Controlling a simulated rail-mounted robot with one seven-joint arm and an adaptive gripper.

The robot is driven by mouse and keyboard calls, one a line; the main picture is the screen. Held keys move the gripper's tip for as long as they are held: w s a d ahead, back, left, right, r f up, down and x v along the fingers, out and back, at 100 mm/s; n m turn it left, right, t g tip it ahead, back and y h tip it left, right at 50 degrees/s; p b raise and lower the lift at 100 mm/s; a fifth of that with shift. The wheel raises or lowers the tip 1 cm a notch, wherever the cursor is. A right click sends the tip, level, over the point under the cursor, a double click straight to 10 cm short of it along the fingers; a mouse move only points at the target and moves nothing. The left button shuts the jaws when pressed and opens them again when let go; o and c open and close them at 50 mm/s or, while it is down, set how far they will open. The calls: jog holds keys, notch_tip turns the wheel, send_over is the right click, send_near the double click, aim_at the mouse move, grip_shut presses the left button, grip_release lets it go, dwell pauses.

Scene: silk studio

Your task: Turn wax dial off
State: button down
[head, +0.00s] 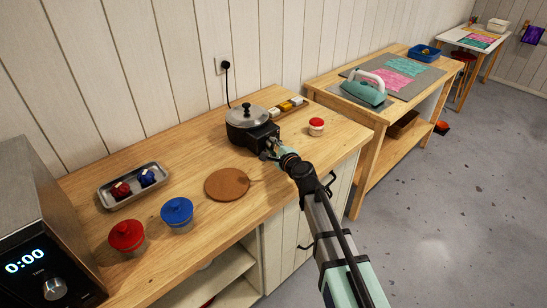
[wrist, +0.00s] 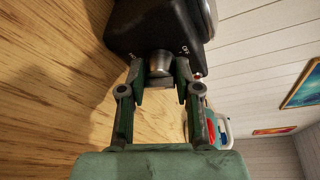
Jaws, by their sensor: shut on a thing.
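The wax melter (head: 249,117) is a black pot with a silver lid, standing on the wooden counter near the wall. Its dial (wrist: 158,62) is a silver knob on the black control box, seen in the wrist view. White marks flank the dial; the one to its right looks like "OFF". My gripper (wrist: 160,78) is shut on the dial, with a finger on each side of it. In the head view my gripper (head: 272,151) is at the front of the control box and the dial is hidden. The dial's exact pointing direction cannot be made out.
A round cork mat (head: 227,184) lies left of my arm. A red-lidded jar (head: 316,127) stands right of the melter. A cord runs to the wall socket (head: 224,65).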

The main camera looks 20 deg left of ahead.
jog(key=shift+f+n+t+b, duration=0.45)
jog(key=shift+n+b, duration=0.35)
jog(key=shift+b, duration=1.9)
jog(key=shift+r+n+b, duration=0.3)
jog(key=shift+n+b, duration=0.1)
jog(key=shift+b, duration=0.7)
jog(key=shift+r, duration=0.15)
jog(key=shift+w, duration=0.1)
jog(key=c, duration=0.8)
grip_release()
